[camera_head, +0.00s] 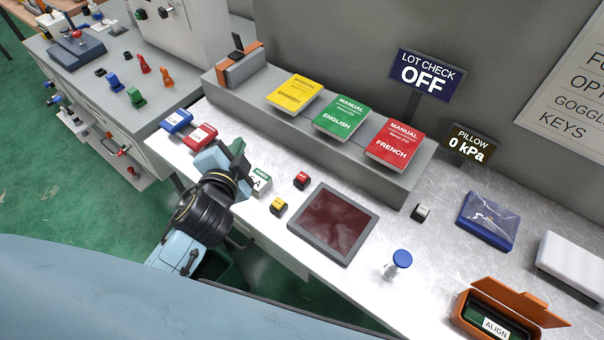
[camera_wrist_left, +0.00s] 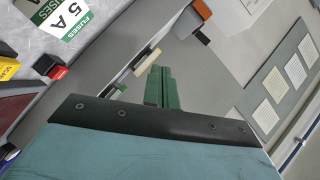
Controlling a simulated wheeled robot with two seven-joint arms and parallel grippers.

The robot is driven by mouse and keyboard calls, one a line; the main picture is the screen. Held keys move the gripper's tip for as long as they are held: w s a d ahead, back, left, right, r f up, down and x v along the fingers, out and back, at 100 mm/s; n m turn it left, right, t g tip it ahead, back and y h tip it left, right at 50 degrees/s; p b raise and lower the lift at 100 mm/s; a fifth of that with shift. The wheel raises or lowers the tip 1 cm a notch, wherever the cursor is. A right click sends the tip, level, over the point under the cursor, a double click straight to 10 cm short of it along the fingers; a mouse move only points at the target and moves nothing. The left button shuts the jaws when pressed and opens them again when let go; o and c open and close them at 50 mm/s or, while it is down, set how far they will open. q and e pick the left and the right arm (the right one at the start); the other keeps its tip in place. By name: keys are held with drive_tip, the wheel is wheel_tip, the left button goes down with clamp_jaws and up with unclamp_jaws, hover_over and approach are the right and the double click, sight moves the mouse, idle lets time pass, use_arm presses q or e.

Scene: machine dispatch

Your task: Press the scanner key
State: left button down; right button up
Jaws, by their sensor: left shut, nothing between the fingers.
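A small yellow key (camera_head: 278,206) and a small red key (camera_head: 301,180) sit on the bench beside a dark flat scanner plate (camera_head: 333,222). The yellow key (camera_wrist_left: 9,68) and red key (camera_wrist_left: 50,67) also show at the left edge of the wrist view; I cannot read their lettering surely. My left gripper (camera_head: 238,149) is to the left of both keys, apart from them. Its green fingers (camera_wrist_left: 158,88) are shut and empty. A white-topped dark key (camera_head: 420,212) stands right of the plate. My right gripper is not in view.
A green and white fuses box (camera_head: 261,181) stands between my left gripper and the red key. Yellow, green and red manuals (camera_head: 340,118) lie on the grey ledge behind. A LOT CHECK sign (camera_head: 427,75) reads OFF. A blue-topped stamp (camera_head: 398,264) and an orange case (camera_head: 510,310) stand right.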

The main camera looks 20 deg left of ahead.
use_arm(q)
drive_tip(key=w+d+r+m+t+h, duration=0.4)
drive_tip(key=d+r+m+t+h, duration=0.1)
drive_tip(key=r+m, duration=0.45)
drive_tip(key=s+d+r+m+g+h, duration=0.1)
drive_tip(key=d+r+m+g+h, duration=0.1)
drive_tip(key=d+m+h, duration=0.6)
drive_tip(key=d+r+m+g+h, duration=0.2)
drive_tip(key=d+m+g+h, duration=0.15)
drive_tip(key=m, duration=0.85)
wheel_tip(320, 180, down, 5)
drive_tip(key=d+m+g, duration=0.2)
drive_tip(key=m+g, duration=0.3)
drive_tip(key=m, duration=0.4)
drive_tip(key=w+a+f+m+g+y, duration=0.1)
drive_tip(key=a+f+m+g+y, duration=0.1)
drive_tip(key=a+f+m+y, duration=0.3)
wheel_tip(320, 180, down, 2)
drive_tip(key=shift+w+a+f+y, duration=0.2)
drive_tip(key=shift+w+a+y, duration=0.1)
drive_tip(key=shift+a+y, duration=0.9)
drive_tip(key=shift+g, duration=0.25)
drive_tip(key=b, duration=0.6)
hover_over(298, 177)
wheel_tip(298, 177, down, 8)
drive_tip(key=shift+r, duration=0.2)
drive_tip(key=shift+f, duration=0.6)
